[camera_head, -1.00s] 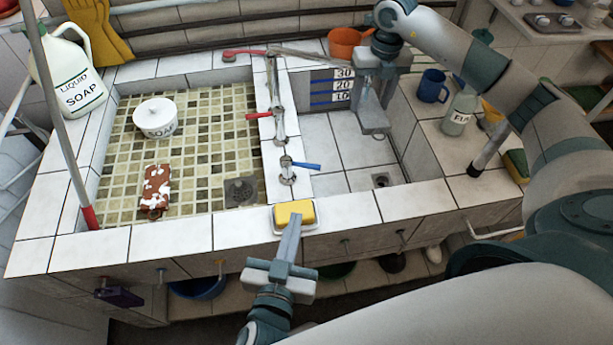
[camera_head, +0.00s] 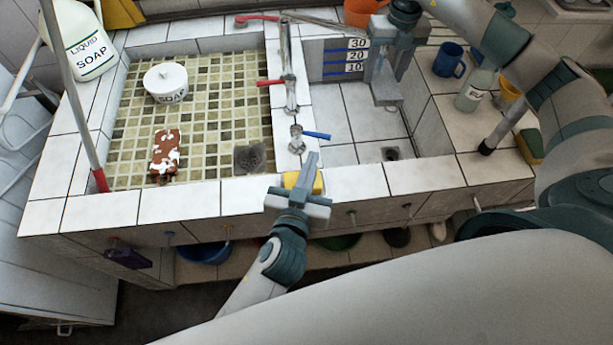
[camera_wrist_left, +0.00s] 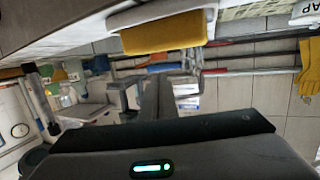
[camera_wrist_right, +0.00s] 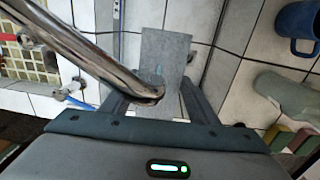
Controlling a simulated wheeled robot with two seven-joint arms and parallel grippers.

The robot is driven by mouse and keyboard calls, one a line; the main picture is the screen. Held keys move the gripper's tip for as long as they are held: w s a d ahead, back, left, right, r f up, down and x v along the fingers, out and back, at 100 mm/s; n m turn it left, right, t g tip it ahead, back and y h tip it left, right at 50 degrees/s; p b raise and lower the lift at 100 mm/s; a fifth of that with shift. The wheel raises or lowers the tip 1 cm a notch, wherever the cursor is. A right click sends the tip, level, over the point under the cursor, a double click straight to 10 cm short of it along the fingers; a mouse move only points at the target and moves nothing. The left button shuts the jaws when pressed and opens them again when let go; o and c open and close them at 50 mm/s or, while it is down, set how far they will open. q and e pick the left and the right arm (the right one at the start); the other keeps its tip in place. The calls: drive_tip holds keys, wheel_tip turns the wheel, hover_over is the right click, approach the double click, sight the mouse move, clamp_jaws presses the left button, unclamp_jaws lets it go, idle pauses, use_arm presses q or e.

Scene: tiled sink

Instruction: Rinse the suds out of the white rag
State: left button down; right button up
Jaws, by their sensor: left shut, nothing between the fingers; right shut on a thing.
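My right gripper (camera_head: 386,72) is shut on a flat grey piece (camera_head: 386,95), apparently the rag, over the right basin (camera_head: 350,105). In the right wrist view the grey rag (camera_wrist_right: 160,60) lies beyond the end of the metal spout (camera_wrist_right: 120,75); I cannot tell whether they touch. No suds or water stream can be made out. My left gripper (camera_head: 310,160) is shut and empty at the front ledge, beside the yellow sponge (camera_head: 292,180). The tap has a red handle (camera_head: 270,82) and a blue handle (camera_head: 317,135).
A liquid soap jug (camera_head: 85,45) stands at left. A blue mug (camera_head: 449,60) and bottle (camera_head: 475,88) stand on the right ledge.

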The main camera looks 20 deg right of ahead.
sight(327, 138)
use_arm(q)
drive_tip(key=shift+x, duration=2.6)
drive_tip(key=shift+w+d, duration=0.3)
drive_tip(key=shift+d, duration=0.3)
drive_tip(key=shift+w+d, duration=0.35)
drive_tip(key=shift+d, duration=0.25)
drive_tip(key=shift+a, duration=0.1)
use_arm(e)
drive_tip(key=shift+s+r, duration=0.1)
drive_tip(key=shift+a, duration=0.1)
use_arm(q)
drive_tip(key=shift+s, duration=0.15)
drive_tip(key=shift+s+a+r, duration=0.1)
drive_tip(key=shift+s, duration=0.5)
drive_tip(key=s+a+r, duration=0.1)
drive_tip(key=s, duration=0.5)
drive_tip(key=s+a+r, duration=0.1)
drive_tip(key=s+a, duration=0.1)
drive_tip(key=s, duration=0.4)
drive_tip(key=shift+r, duration=0.25)
